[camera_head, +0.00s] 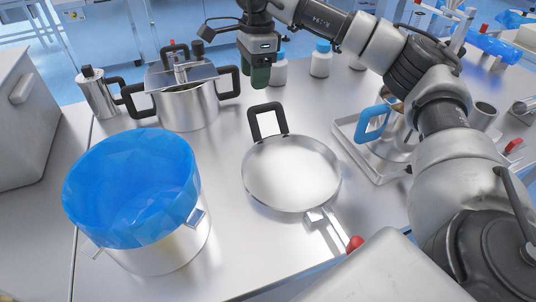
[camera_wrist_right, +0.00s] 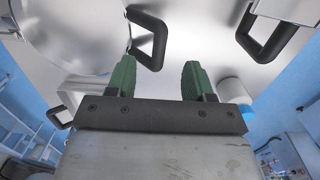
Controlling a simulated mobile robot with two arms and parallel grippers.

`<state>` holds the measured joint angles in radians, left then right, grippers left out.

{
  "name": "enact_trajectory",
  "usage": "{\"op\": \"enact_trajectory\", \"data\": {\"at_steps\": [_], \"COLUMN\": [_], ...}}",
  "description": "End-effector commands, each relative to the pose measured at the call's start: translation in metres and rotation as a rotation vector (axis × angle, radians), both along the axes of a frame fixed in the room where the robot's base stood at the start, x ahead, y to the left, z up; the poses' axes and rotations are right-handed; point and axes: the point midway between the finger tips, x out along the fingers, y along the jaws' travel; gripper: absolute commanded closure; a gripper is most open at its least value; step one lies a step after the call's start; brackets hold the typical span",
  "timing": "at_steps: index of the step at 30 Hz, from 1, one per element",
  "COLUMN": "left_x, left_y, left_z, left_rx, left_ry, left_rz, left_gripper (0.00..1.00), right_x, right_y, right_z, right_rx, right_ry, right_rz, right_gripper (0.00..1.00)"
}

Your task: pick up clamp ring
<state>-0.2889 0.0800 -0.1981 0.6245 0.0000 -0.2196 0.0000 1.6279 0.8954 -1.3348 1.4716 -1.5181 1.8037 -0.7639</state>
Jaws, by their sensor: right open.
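A shallow round metal piece (camera_head: 292,175) lies flat mid-table, with a black loop handle (camera_head: 268,121) at its back and a red-tipped lever (camera_head: 335,229) at its front right. It appears to be the clamp ring piece; whether the ring is separate from the plate I cannot tell. My right gripper (camera_head: 260,75) hangs beyond that handle, apart from it. In the right wrist view my right gripper (camera_wrist_right: 157,78) is open, its green fingers spread with nothing between them. The handle (camera_wrist_right: 148,40) shows past the fingertips there. My left gripper is not in view.
A pot with a blue liner (camera_head: 130,190) stands front left. A lidded pot (camera_head: 188,108) stands behind it, beside a small steel jug (camera_head: 98,92). White bottles (camera_head: 320,62) stand behind. A tray (camera_head: 370,150) holding a blue-handled vessel (camera_head: 374,124) is right, partly behind my arm.

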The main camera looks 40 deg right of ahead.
Motion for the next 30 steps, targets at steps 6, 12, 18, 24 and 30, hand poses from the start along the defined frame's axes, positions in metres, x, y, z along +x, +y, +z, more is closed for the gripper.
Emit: {"op": "enact_trajectory", "data": {"at_steps": [6,12,18,24,30], "left_x": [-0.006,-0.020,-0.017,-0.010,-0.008], "left_y": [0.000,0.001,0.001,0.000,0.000], "left_z": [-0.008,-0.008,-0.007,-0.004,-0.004], "left_rx": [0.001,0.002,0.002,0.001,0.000], "left_ry": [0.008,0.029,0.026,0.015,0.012], "left_rz": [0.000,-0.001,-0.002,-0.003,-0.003], "left_gripper": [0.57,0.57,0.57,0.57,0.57], "right_x": [-0.005,-0.005,-0.004,-0.003,-0.002], "right_y": [-0.022,-0.021,-0.022,-0.023,-0.023], "right_z": [-0.017,-0.044,-0.060,-0.090,-0.103], "right_rx": [-0.070,-0.066,-0.065,-0.065,-0.063], "right_ry": [0.023,0.020,0.021,0.022,0.018], "right_rz": [-0.023,-0.022,-0.022,-0.021,-0.023], "right_gripper": [0.48,0.48,0.48,0.48,0.48]}}
